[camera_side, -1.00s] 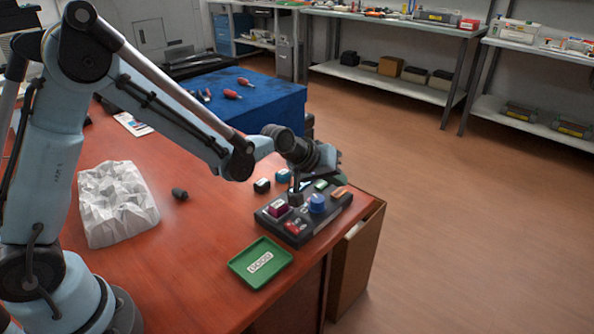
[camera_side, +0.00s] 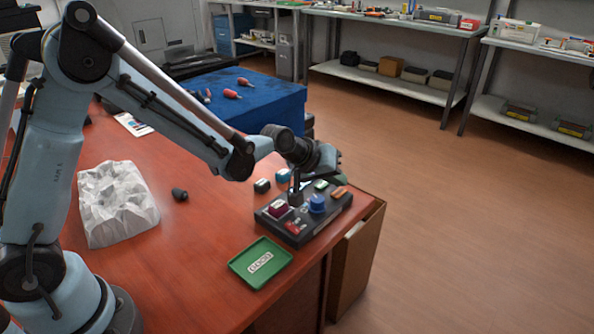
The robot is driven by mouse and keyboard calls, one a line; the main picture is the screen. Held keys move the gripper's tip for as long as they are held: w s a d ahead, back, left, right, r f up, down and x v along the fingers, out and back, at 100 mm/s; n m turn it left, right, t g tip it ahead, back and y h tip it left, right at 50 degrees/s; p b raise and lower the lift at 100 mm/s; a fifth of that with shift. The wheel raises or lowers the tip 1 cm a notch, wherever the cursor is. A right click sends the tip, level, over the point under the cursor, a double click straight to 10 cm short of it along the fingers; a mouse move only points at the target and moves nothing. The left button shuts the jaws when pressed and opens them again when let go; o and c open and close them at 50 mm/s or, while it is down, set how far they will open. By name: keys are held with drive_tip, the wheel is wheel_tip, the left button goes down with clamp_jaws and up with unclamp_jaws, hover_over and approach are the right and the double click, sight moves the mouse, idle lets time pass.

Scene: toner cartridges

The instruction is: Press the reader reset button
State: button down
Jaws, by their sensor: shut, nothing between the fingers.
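The reader is a dark box (camera_side: 325,219) near the right end of the red-brown table. I cannot tell which of these is the reset button. My gripper (camera_side: 296,199) points down over the box between the purple and blue parts, shut and empty. Its tips are at or just above the box top; contact cannot be made out.
A green tray (camera_side: 279,269) with a white label lies in front of the reader. Small dark (camera_side: 262,186) and teal (camera_side: 283,176) pieces lie behind it. The table's right edge is close.

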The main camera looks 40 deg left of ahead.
sight(334, 193)
drive_tip(key=shift+f, duration=0.15)
drive_tip(key=shift+f, duration=0.3)
drive_tip(key=shift+f, duration=0.4)
idle(0.8)
drive_tip(key=shift+r, duration=0.85)
drive_tip(key=shift+r, duration=2.5)
